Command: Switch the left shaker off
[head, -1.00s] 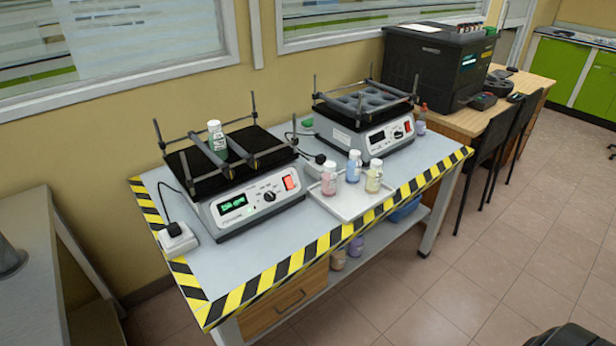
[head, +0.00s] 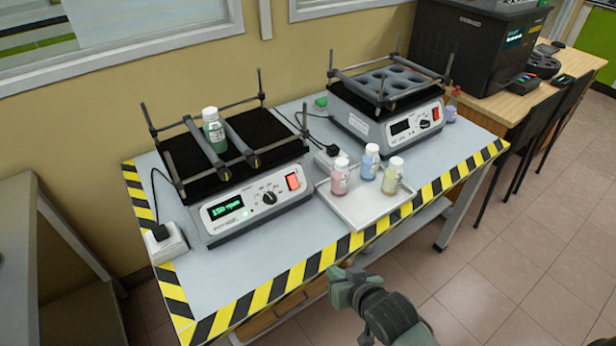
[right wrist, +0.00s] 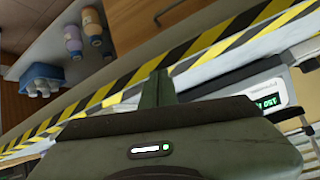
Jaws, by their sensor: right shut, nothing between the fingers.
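The left shaker (head: 240,225) stands on the left half of the bench. Its green display (head: 227,209) is lit and reads about 150 rpm, and a small green light glows beside the dial. Its red rocker switch (head: 293,181) is at the right of the front panel. My right gripper (head: 341,276) is shut and empty in front of the bench's striped front edge, well short of the switch. In the right wrist view the lit display (right wrist: 267,104) shows at the right. My left gripper is not in view.
A white tray (head: 352,213) with a pink, a blue and a yellow bottle lies right of the left shaker. A second shaker (head: 385,115) stands behind it. A white power socket (head: 167,244) is at the left. Lower-shelf bottles (right wrist: 91,22) show in the wrist view.

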